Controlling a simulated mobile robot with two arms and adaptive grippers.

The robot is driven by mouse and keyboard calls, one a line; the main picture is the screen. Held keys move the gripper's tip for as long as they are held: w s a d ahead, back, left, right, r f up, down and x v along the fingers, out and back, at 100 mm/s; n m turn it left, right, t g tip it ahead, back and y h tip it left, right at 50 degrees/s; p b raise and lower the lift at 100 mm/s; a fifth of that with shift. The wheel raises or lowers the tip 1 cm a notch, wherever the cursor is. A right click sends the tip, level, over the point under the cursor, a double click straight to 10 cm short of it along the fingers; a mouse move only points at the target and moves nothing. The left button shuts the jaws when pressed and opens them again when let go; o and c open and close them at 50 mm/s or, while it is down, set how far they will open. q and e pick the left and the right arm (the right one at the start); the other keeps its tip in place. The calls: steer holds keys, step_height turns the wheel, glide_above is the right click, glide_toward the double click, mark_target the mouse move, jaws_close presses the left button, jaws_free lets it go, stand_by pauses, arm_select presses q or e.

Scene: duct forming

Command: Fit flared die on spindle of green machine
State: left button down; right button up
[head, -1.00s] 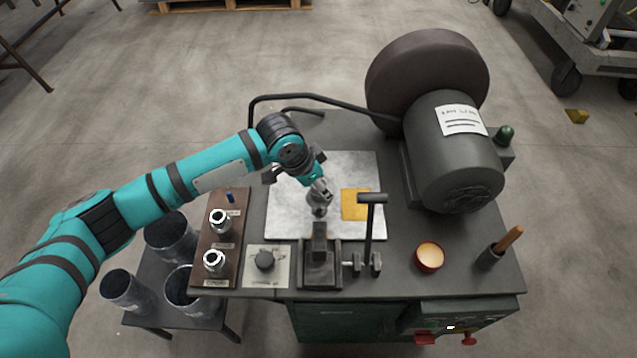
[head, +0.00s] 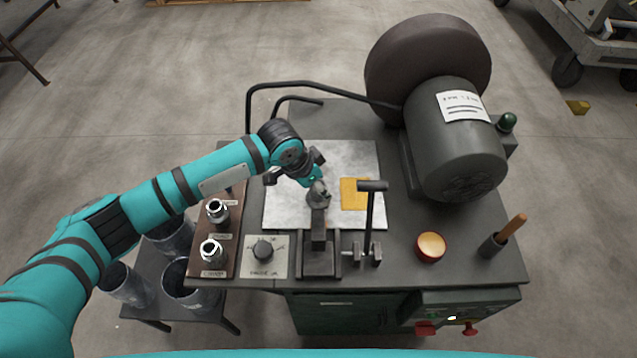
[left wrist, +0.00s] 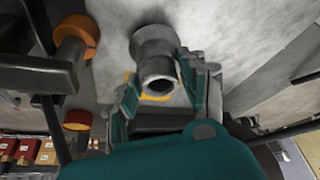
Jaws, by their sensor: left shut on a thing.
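My left gripper (head: 316,190) is shut on the flared die (head: 318,199), a grey metal piece. In the left wrist view the die (left wrist: 154,58) sits between the two fingers, with a wide rim at one end and a dark open bore at the other. In the head view it is at the far end of a dark post (head: 319,232), apparently the spindle, which rises from a block on the green machine (head: 335,318). I cannot tell whether die and post touch. My right gripper is out of view.
Two other metal dies (head: 217,211) (head: 211,251) stand on a wooden board at the left. A lever (head: 370,220) stands close right of the post. A red bowl (head: 430,246), a wood-handled tool (head: 510,230) and a large motor (head: 455,150) are further right.

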arm_select(q)
steer(key=shift+f, duration=0.15)
stand_by(0.3)
steer(key=c, duration=0.6)
jaws_free()
steer(key=shift+c, duration=0.2)
steer(key=shift+f, duration=0.15)
steer(key=v, duration=1.2)
steer(key=shift+s, duration=0.15)
